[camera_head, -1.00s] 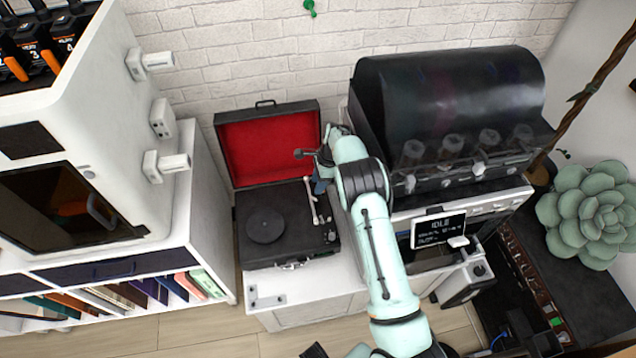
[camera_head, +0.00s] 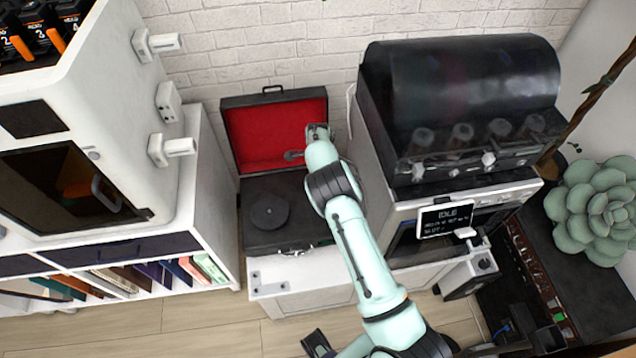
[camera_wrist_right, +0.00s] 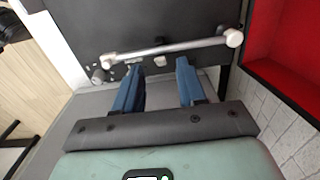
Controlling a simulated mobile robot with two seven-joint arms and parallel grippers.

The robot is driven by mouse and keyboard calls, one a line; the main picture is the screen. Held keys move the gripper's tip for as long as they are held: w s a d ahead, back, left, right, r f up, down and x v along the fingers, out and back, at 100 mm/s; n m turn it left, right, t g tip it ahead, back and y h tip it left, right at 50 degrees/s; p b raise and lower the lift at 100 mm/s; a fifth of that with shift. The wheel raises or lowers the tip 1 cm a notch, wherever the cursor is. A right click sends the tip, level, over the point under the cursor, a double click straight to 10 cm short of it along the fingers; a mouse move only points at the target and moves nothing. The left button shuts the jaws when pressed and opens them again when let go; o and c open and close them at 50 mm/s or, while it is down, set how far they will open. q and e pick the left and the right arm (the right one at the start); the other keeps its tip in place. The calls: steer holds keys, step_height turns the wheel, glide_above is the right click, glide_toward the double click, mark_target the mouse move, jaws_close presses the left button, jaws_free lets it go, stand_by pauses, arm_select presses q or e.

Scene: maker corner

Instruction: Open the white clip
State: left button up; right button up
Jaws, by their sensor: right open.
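A small pale piece (camera_wrist_right: 160,62), which looks like the white clip, sits on the black record player deck (camera_wrist_right: 150,22) beside the silver tonearm (camera_wrist_right: 185,47). My right gripper (camera_wrist_right: 158,80) is open and empty, its two blue fingers apart. In the wrist picture the pale piece lies just beyond the fingertips, between their lines. I cannot tell how far below them it is, or whether the clip is open. In the head view the record player (camera_head: 268,212) stands open on a white cabinet.
The raised red-lined lid (camera_head: 255,135) stands behind the deck. A white cabinet with shelves (camera_head: 217,215) is close on the left. A black-domed machine (camera_head: 460,90) with a small display (camera_head: 445,218) stands close on the right.

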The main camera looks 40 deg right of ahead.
steer(key=shift+f, duration=1.5)
steer(key=shift+c, duration=0.3)
jaws_close()
steer(key=shift+s+d+t+y+b, duration=0.25)
steer(key=shift+t+y+b, duration=0.2)
steer(key=shift+y, duration=0.25)
steer(key=shift+d+t+y+b, duration=0.15)
steer(key=shift+t+y+b, duration=0.15)
steer(key=shift+y, duration=0.2)
steer(key=shift+r, duration=0.1)
steer(key=shift+o, duration=0.3)
jaws_free()
